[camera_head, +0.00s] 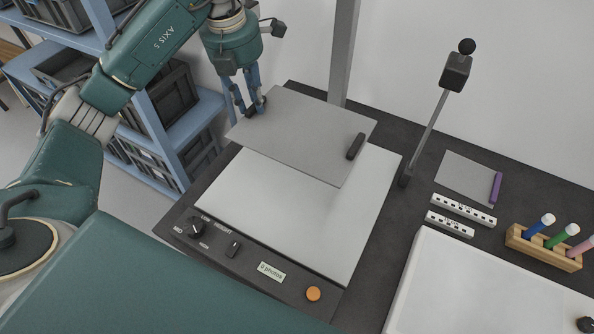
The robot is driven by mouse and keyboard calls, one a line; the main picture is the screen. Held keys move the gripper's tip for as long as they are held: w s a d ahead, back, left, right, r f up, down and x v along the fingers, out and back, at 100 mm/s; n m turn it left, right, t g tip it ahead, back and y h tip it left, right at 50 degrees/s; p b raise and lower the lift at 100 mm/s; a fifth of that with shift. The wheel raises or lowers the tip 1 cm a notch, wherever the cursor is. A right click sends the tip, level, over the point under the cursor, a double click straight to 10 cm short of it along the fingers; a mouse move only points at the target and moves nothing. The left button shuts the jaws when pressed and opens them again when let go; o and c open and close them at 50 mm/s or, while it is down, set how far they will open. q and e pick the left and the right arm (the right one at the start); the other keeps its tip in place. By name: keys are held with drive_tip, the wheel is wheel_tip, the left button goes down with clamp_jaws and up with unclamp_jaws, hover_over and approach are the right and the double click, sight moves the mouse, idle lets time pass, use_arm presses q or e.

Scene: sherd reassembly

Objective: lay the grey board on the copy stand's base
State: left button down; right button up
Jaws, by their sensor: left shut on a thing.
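The grey board (300,130) is a thin flat sheet with a dark handle block (355,146) near its right edge. My left gripper (254,108) points down and is shut on the board's far left edge. The board is over the back part of the copy stand's base (285,222), turned slightly relative to it and reaching past its left edge. I cannot tell whether it touches the base. The front of the base's pale surface is bare. The stand's column (344,55) rises behind the board. My right gripper is not in view.
A smaller grey board with a purple handle (496,187) lies on the dark table at the right. Two white strips (464,211), a wooden pen holder (543,247) and a white panel (480,290) are nearby. A lamp arm (430,130) stands right of the base. Blue shelves (185,122) stand left.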

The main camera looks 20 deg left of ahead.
use_arm(q)
wheel_tip(320, 180, down, 6)
drive_tip(key=p, duration=0.1)
hover_over(262, 166)
drive_tip(key=f, duration=0.8)
drive_tip(key=shift+s+a+f, duration=0.1)
drive_tip(key=shift+s+f, duration=0.2)
wheel_tip(262, 166, down, 4)
drive_tip(key=shift+f+p, duration=0.25)
drive_tip(key=shift+p, duration=0.15)
drive_tip(key=shift+f, duration=0.2)
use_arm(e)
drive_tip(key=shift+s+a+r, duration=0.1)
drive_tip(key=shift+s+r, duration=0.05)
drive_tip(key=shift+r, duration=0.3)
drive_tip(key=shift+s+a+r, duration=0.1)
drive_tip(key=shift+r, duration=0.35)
use_arm(q)
drive_tip(key=shift+f, duration=0.1)
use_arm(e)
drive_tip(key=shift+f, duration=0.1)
use_arm(q)
drive_tip(key=c, duration=1.5)
unclamp_jaws()
